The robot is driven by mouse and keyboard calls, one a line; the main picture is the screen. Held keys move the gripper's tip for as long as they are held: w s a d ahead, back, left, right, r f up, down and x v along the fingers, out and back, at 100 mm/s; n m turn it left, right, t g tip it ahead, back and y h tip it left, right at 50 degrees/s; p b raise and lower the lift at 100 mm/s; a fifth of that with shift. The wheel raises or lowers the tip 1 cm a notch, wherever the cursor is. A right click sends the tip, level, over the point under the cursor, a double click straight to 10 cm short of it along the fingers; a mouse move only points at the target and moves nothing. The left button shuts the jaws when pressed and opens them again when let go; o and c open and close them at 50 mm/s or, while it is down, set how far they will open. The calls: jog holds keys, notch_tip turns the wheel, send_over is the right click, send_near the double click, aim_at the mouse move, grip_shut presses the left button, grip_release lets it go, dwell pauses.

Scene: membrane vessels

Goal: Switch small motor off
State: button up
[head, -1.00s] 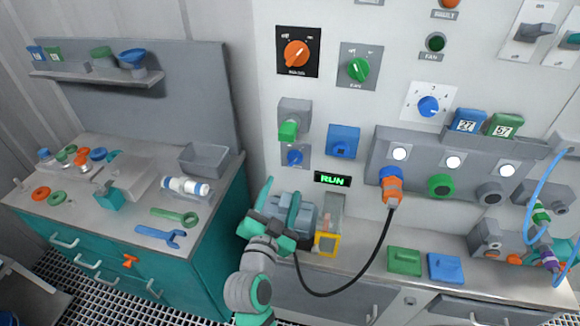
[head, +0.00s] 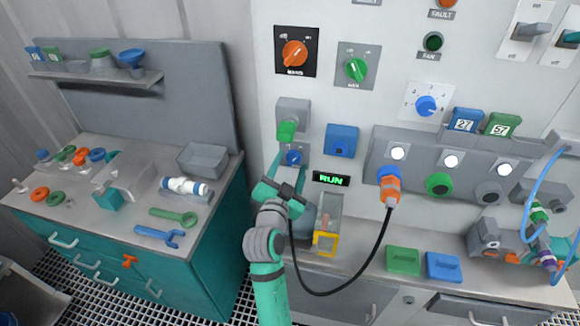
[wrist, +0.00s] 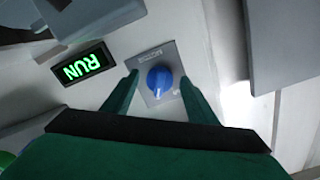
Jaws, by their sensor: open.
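The small motor switch is a blue knob (wrist: 160,79) on a grey plate (wrist: 148,98), low on the wall panel; the knob (head: 293,157) also shows in the head view. The plate's lettering is too blurred to read surely. My gripper (wrist: 157,90) is open, with one green finger on each side of the knob in the wrist view; I cannot tell whether either touches it. In the head view my gripper (head: 290,172) reaches up to the plate from below. The display (head: 331,179) beside it glows green and reads RUN.
A grey box with a green lever (head: 286,132) sits just above the knob. A blue box (head: 341,141) is to the right. Below are a yellow-framed part (head: 325,244) and a black cable (head: 372,262) with an orange plug (head: 390,185).

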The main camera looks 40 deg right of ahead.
jog(key=c, duration=1)
jog(key=shift+n, duration=0.3)
jog(key=n, duration=1.1)
jog(key=shift+s+d+f, duration=0.1)
jog(key=shift+s+d, duration=0.1)
jog(key=shift+s, duration=0.05)
jog(key=o, duration=1)
